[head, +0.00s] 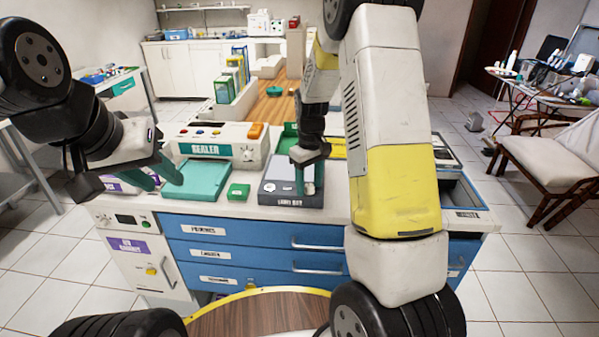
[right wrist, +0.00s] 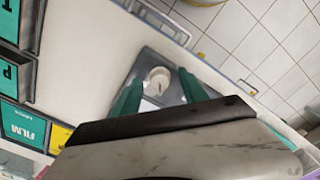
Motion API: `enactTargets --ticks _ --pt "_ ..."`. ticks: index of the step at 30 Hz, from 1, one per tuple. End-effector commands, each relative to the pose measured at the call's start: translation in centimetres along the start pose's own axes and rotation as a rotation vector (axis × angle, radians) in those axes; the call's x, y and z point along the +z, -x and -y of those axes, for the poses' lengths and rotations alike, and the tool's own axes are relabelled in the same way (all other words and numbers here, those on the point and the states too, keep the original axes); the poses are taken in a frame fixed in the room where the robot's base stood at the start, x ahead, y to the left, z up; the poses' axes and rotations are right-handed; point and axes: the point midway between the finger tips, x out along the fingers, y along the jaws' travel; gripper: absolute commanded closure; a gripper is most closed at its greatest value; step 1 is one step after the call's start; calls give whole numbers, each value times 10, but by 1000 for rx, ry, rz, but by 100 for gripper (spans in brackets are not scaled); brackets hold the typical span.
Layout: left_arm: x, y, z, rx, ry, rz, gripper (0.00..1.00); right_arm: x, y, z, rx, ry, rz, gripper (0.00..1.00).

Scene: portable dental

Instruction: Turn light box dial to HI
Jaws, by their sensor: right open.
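The light box (head: 283,200) is a dark grey box with a pale panel, standing near the front edge of the counter. My right gripper (head: 309,186) points down over its right part, open. In the right wrist view, the white round dial (right wrist: 158,80) lies between the two teal fingers of my right gripper (right wrist: 161,90), with gaps visible beside it. The dial's setting and the HI mark cannot be read. My left gripper (head: 157,179) is open and empty, at the left end of the counter by a teal tray.
The sealer (head: 210,140) stands behind the teal tray (head: 197,180). A small green box (head: 238,191) lies left of the light box. Blue drawers (head: 255,233) are below the counter. In the right wrist view, labelled bins (right wrist: 22,125) line the left side.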

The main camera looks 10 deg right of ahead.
Motion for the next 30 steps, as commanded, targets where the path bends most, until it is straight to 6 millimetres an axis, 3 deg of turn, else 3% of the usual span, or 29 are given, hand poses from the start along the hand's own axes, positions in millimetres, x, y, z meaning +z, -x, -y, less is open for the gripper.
enactTargets --ticks 3,10,11,22,30 --pt "0 0 0 0 0 0 64 0 0 0 0 0 0 53" --pt "0 0 0 0 0 0 64 0 0 0 0 0 0 98" --pt "0 0 0 0 0 0 64 0 0 0 0 0 0 100" --pt "0 0 0 0 0 0 64 0 1 0 0 -50 -1 100" --pt "0 0 0 0 0 0 64 0 1 0 1 -225 -1 100"
